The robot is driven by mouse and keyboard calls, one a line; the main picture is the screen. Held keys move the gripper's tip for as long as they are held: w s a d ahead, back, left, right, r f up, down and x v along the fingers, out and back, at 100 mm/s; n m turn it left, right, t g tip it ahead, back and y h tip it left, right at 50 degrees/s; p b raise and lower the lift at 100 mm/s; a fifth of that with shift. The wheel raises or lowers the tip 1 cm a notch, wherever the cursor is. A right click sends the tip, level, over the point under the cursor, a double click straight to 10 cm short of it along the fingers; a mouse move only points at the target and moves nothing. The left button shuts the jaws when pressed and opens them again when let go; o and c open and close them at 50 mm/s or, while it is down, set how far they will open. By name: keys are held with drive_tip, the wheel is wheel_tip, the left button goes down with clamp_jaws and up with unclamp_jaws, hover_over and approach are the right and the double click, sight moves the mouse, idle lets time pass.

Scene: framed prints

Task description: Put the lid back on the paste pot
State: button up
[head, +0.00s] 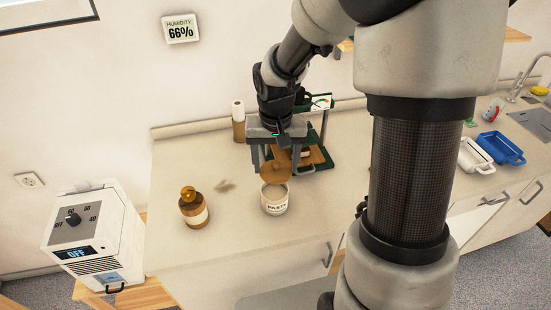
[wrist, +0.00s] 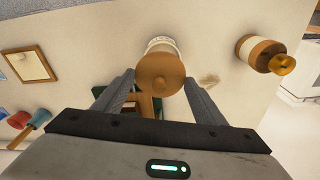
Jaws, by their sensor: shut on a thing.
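The paste pot (head: 274,205) is a cream, labelled jar standing upright on the counter, with its mouth uncovered in the head view. The lid (head: 276,173) is a round brown disc, tilted, just above and behind the pot's mouth. My gripper (head: 281,157) is shut on the lid and points down. In the wrist view the lid (wrist: 160,78) sits between the fingertips and covers part of the pot (wrist: 162,45). The lid appears apart from the rim, but the exact gap is hard to tell. The lid's gripped part is hidden in the head view.
A brown-and-cream jar with a shiny knob (head: 193,210) stands left of the pot. A green-framed press (head: 325,148) is close behind my gripper. White (head: 475,156) and blue (head: 501,148) trays lie right. Counter (head: 215,245) in front is clear.

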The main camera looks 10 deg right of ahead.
drive_tip(key=shift+a, duration=0.2)
drive_tip(key=shift+f+b, duration=2.45)
drive_tip(key=shift+f, duration=0.75)
drive_tip(key=shift+f+b, duration=0.15)
drive_tip(key=shift+b, duration=0.15)
drive_tip(key=o, duration=1.5)
drive_tip(key=shift+c, duration=0.2)
drive_tip(key=shift+r+p, duration=2.65)
drive_tip(key=shift+r, duration=0.9)
